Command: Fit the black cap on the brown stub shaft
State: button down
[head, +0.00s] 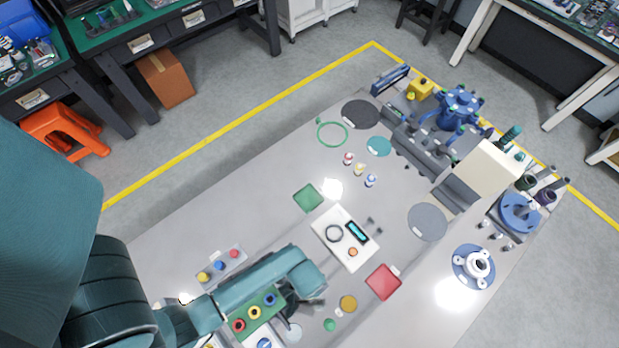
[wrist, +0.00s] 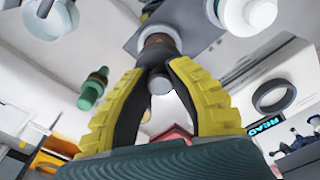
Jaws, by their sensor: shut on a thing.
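My gripper (wrist: 158,62) has yellow ribbed fingers with dark inner pads, closed on a small dark piece at the tips, which I take to be the black cap. A brown band (wrist: 158,41) shows just beyond the fingertips, in line with it; it looks like the brown stub shaft, but I cannot tell whether the two touch. A grey rounded end (wrist: 160,84) shows between the fingers. In the head view my gripper (head: 298,306) is low over the near part of the bench, beside the green tray (head: 241,320); the cap and shaft cannot be made out there.
A white plate (head: 325,225) with a ring and lit display lies beyond my gripper; its display also shows in the wrist view (wrist: 264,125). A red square (head: 383,282), gold disc (head: 348,303) and green piece (head: 330,325) lie nearby. A green cylinder (wrist: 91,94) stands left in the wrist view.

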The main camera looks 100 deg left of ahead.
jog(key=shift+f+b, duration=0.65)
jog(key=shift+f, duration=0.4)
jog(key=c, duration=1)
grip_release()
notch_tip(320, 180, up, 7)
jog(key=p, duration=0.8)
jog(key=shift+r, duration=0.2)
jog(key=shift+f, duration=0.15)
